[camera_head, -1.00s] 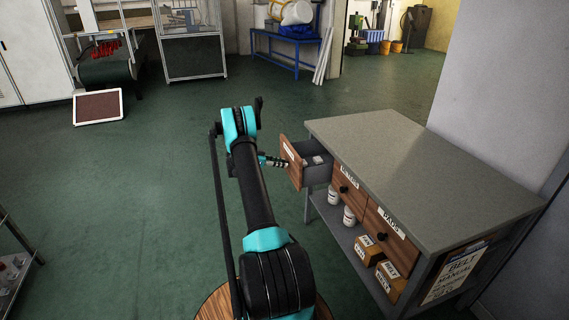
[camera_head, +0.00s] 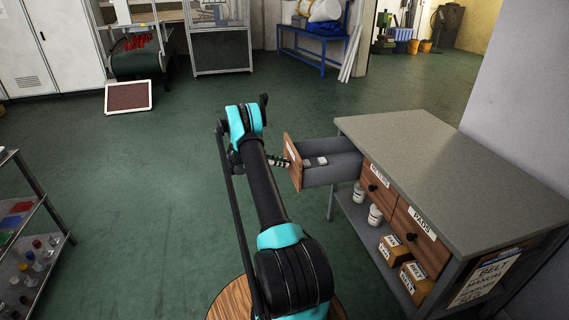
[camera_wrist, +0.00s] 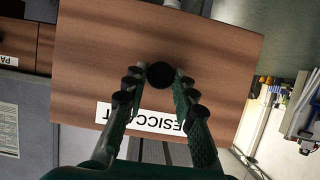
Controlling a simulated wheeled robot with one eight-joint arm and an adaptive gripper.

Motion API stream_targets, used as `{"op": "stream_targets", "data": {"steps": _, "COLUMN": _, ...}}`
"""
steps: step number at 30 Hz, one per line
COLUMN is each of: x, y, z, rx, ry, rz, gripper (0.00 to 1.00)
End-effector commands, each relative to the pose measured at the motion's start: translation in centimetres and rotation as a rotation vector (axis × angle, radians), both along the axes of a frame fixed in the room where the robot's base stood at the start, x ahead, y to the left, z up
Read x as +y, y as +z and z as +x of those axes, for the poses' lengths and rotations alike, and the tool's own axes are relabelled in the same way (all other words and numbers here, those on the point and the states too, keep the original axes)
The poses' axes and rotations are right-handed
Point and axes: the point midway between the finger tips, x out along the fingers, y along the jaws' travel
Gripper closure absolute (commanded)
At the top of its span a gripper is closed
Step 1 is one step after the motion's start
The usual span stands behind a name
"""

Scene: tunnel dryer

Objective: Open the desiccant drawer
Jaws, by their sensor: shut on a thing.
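The desiccant drawer (camera_head: 333,172) is pulled well out of the left end of the grey workbench. Small pale items lie inside it. In the wrist view its wooden front (camera_wrist: 225,65) fills the middle, with an upside-down label (camera_wrist: 150,117) partly hidden by my fingers. The round black knob (camera_wrist: 160,74) sits between the fingertips of my gripper (camera_wrist: 159,78). My gripper is shut on this knob. In the head view my gripper (camera_head: 280,162) reaches the drawer front from the left, and the knob is hidden there.
The workbench (camera_head: 440,165) has two other wooden drawers (camera_head: 376,186), both shut. Its lower shelf holds white bottles (camera_head: 375,214) and small boxes (camera_head: 395,252). A shelf rack (camera_head: 40,225) stands at the left edge. The green floor (camera_head: 170,180) left of the drawer is clear.

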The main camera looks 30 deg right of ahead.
Motion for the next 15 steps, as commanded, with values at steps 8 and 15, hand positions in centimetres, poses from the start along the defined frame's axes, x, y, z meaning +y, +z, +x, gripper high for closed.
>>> {"op": "stream_targets", "data": {"steps": 8, "x": 0.02, "y": 0.01, "z": 0.01, "rx": 0.0, "ry": 0.001, "rz": 0.0, "gripper": 0.68}}
{"op": "stream_targets", "data": {"steps": 15, "x": 0.0, "y": 0.0, "z": 0.01, "rx": 0.0, "ry": 0.001, "rz": 0.0, "gripper": 0.53}}
